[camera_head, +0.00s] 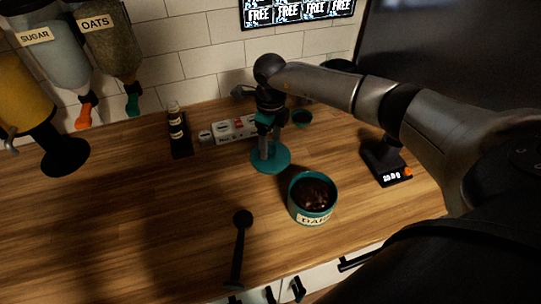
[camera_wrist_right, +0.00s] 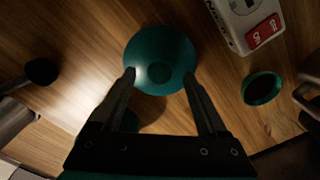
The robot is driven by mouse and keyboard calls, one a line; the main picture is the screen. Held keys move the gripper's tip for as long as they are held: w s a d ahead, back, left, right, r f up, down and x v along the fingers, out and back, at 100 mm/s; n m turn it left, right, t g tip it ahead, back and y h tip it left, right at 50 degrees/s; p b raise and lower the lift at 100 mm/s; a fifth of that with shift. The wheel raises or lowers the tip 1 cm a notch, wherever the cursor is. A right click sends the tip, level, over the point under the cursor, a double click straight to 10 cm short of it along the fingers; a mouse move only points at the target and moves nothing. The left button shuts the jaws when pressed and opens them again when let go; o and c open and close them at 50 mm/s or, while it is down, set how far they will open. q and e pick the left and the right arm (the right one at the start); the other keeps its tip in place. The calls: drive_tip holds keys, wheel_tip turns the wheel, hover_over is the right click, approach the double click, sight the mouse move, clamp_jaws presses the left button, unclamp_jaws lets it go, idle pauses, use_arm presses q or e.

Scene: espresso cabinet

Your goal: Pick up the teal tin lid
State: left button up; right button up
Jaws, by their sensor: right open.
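The teal tin lid (camera_head: 283,160) lies on the wooden counter behind the teal tin (camera_head: 312,219). It is a round disc with a darker round middle in the right wrist view (camera_wrist_right: 160,45). My right gripper (camera_head: 267,153) points down at the lid in the head view. In the right wrist view its two open fingers (camera_wrist_right: 158,77) reach over the near part of the lid, one on each side of the middle. I cannot tell whether the fingertips touch it. My left gripper is out of view.
The open tin holds dark contents. A black-headed tool (camera_head: 240,221) lies in front. The left counter has free room.

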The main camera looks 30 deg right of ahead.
drive_tip(key=shift+f, duration=0.65)
clamp_jaws()
idle(0.4)
